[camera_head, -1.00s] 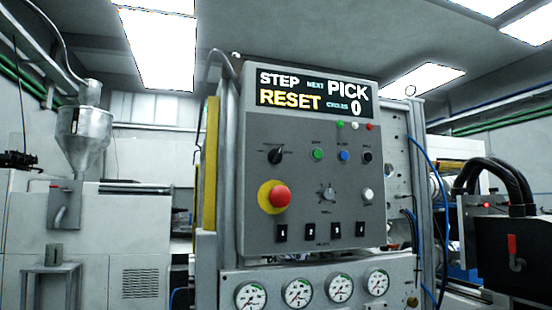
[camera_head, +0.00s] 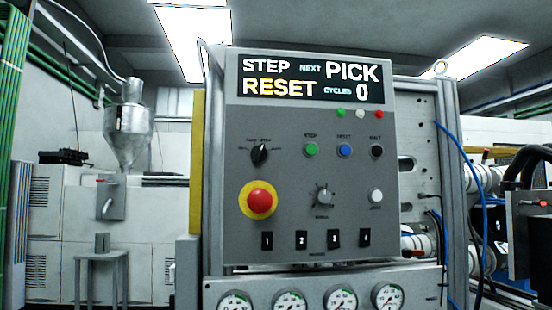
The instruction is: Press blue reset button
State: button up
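The blue reset button (camera_head: 344,150) sits in the upper row of the grey control panel (camera_head: 300,222), between a green button (camera_head: 311,150) on its left and a black button (camera_head: 376,150) on its right. The display (camera_head: 310,81) above reads STEP RESET, NEXT PICK, CYCLES 0.
A red emergency button with a yellow ring (camera_head: 259,199) is at the panel's lower left. Several gauges (camera_head: 290,303) sit below the panel. A metal hopper (camera_head: 128,135) and small table (camera_head: 101,257) stand at left. Blue hoses (camera_head: 470,170) and machinery are at right.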

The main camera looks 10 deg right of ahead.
aim_at(344, 150)
jog(key=k+j+z, duration=0.15)
jog(key=j, duration=0.3)
jog(key=k+j+z, duration=0.2)
jog(key=j, duration=0.25)
jog(key=k+j+z, duration=0.15)
jog(key=j, duration=0.3)
jog(key=k+j+z, duration=0.15)
jog(key=k+j, duration=0.15)
